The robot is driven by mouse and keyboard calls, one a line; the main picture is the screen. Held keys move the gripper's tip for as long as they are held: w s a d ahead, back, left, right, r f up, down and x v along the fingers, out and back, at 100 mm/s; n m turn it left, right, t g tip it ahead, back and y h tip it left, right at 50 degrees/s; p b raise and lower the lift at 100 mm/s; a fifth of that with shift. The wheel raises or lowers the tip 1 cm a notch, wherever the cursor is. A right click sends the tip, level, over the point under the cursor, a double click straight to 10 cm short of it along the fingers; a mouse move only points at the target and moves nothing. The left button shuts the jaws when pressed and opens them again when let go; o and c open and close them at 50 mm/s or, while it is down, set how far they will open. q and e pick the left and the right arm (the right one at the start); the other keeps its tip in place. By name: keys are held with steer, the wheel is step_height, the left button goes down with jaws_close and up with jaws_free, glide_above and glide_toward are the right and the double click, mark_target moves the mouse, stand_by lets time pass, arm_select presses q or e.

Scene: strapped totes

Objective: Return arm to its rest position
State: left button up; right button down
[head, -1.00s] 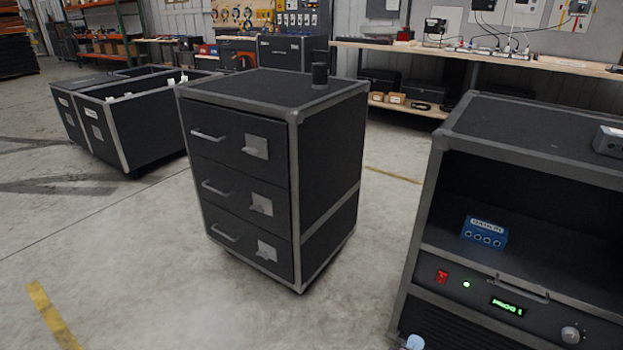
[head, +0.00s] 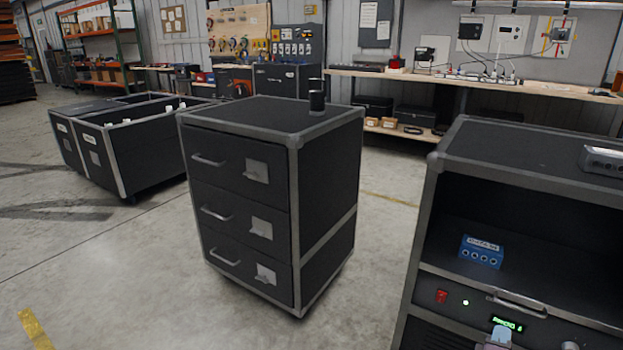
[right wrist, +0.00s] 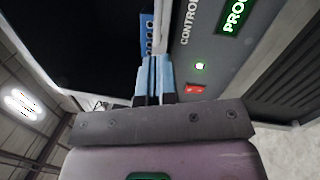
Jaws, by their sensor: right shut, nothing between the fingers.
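My right gripper (head: 499,335) shows at the bottom edge of the head view, its light-blue fingertips in front of the right-hand case's control panel, just below the green display (head: 507,325). In the right wrist view, its blue fingers (right wrist: 154,76) are together and empty, with the panel beyond them. Whether they touch the panel cannot be told. The black case (head: 428,240) has an open upper bay with a blue box (head: 481,251) inside. A red switch (head: 441,296), a lit green light (head: 465,302) and a bar handle (head: 521,302) are on its panel. My left gripper is out of view.
A black drawer cabinet (head: 328,180) with a dark cylinder (head: 316,96) on top stands left of the case. Open black totes (head: 110,160) stand farther left. A workbench (head: 480,84) runs along the back. Clear concrete floor (head: 110,260) lies at front left.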

steer(key=d+r+n, duration=0.1)
steer(key=d+r, duration=0.3)
steer(key=d, duration=0.2)
steer(key=s+a+f+m+g+y, duration=0.25)
steer(key=s+f, duration=0.25)
steer(key=s, duration=0.6)
steer(key=s+a+f+m+g+y, duration=0.15)
steer(key=s+a+f+y, duration=0.35)
steer(key=s, duration=0.7)
steer(key=s+a+r+m+g+y, duration=0.1)
steer(key=s+a+r+y, duration=0.2)
steer(key=s+a+r, duration=0.5)
steer(key=s+a+r+m+g+y, duration=0.15)
steer(key=s+a+y, duration=0.35)
steer(key=s, duration=0.7)
steer(key=shift+w+a+m+h, duration=0.5)
steer(key=shift+a+m+h, duration=0.95)
steer(key=shift+a+m, duration=1.2)
arm_select(q)
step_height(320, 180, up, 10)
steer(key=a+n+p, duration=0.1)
steer(key=p, duration=1.4)
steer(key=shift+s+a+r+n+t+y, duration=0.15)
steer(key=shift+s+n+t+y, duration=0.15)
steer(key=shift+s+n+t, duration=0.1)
arm_select(e)
step_height(320, 180, up, 10)
steer(key=d+m+t, duration=0.1)
steer(key=shift+s+m+t+h, duration=0.3)
steer(key=shift+s+t, duration=0.05)
